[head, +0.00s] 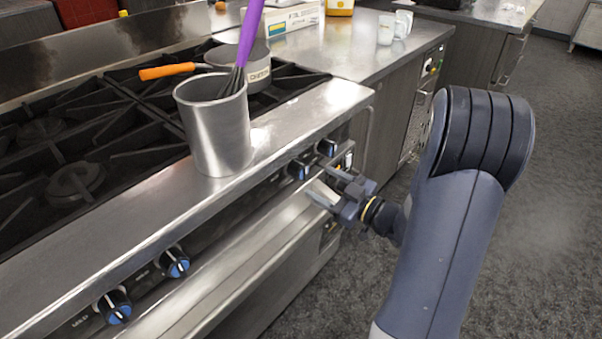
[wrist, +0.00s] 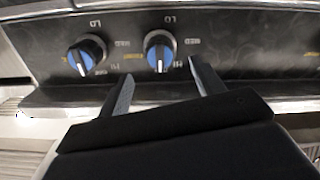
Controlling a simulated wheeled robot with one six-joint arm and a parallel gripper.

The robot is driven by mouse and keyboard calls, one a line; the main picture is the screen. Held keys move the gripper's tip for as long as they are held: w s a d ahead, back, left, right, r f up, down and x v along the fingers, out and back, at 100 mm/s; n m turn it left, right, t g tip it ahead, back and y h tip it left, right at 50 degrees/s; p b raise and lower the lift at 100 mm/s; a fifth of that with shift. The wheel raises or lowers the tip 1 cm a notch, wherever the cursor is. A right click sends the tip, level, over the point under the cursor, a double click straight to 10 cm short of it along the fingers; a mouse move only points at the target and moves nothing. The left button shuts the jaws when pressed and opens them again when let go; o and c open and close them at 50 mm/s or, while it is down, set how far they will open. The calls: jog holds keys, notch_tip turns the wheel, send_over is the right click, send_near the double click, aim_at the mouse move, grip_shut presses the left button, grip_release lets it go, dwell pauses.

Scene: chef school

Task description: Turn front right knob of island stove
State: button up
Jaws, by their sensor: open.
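The stove's front panel carries several black knobs with blue faces. In the head view two are near the panel's right end: the end knob (head: 327,148) and its neighbour (head: 298,169). My gripper (head: 330,185) is open and empty close in front of them. In the wrist view, where the labels look inverted, one knob (wrist: 160,50) lies just beyond the gap between the fingertips of my gripper (wrist: 160,77). A second knob (wrist: 87,54) is left of the fingers, nearer the panel's visible end. I see no finger closed on a knob.
Two more knobs are at lower left (head: 117,306) (head: 175,263). A steel container (head: 215,130) with a purple-handled whisk stands on the stove's front ledge, near a pot (head: 257,72). An oven handle rail runs below the panel. The floor at right is clear.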

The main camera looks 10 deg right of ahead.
aim_at(306, 174)
jog(key=x, duration=0.8)
jog(key=shift+c, duration=0.4)
jog(key=c, duration=0.9)
jog(key=shift+b, duration=0.3)
